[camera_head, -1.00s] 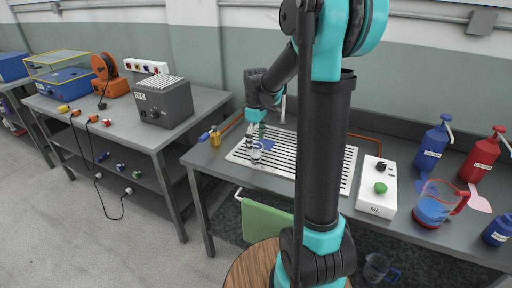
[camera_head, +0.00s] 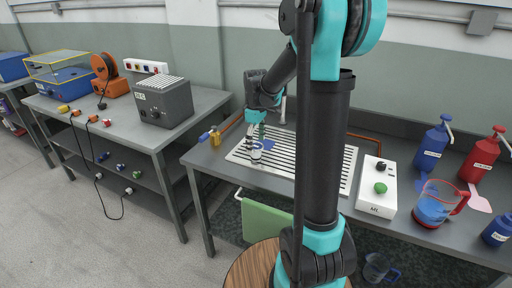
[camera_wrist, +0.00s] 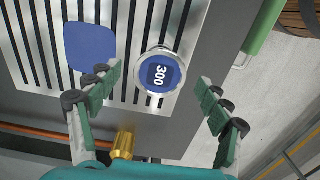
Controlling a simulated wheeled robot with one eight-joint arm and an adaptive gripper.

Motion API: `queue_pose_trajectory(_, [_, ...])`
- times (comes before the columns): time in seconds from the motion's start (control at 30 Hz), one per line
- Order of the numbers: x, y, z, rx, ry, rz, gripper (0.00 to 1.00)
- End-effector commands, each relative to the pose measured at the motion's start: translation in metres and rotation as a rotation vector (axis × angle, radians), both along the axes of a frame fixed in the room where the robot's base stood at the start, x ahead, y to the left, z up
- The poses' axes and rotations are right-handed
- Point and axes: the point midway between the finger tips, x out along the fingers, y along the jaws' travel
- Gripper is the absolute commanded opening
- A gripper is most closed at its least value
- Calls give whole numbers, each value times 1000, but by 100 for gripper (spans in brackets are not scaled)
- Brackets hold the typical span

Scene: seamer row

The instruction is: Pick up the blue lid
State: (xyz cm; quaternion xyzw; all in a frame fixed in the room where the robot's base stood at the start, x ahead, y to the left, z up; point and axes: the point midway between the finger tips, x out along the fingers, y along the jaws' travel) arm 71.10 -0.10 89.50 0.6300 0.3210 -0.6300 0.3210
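My gripper (camera_wrist: 160,85) is open and empty, pointing down over the slotted drainboard (camera_wrist: 222,35). In the wrist view a round metal-rimmed piece with a blue centre marked 300 (camera_wrist: 160,74) shows between the fingertips; no contact is visible. In the head view it looks like a small clear container (camera_head: 256,151) below my gripper (camera_head: 256,136). A flat blue rounded square (camera_wrist: 90,45) lies on the slats beside it, partly behind the left finger. It also shows in the head view (camera_head: 268,144). I cannot tell for sure which blue piece is the lid.
A brass fitting (camera_wrist: 123,143) stands near the drainboard's edge. A green cloth (camera_head: 266,222) hangs at the front.

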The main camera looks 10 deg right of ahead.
Motion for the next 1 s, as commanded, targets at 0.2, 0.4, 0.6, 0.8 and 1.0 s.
queue_pose_trajectory(0.2, [0, 0, 0, 0, 0, 0, 49])
queue_pose_trajectory(0.4, [0, 0, 0, 0, 0, 0, 44])
queue_pose_trajectory(0.6, [0, 0, 1, 0, 0, 0, 44])
queue_pose_trajectory(0.8, [0, 0, 13, 0, 0, 0, 44])
queue_pose_trajectory(1.0, [0, 0, 53, 0, 0, 0, 44])
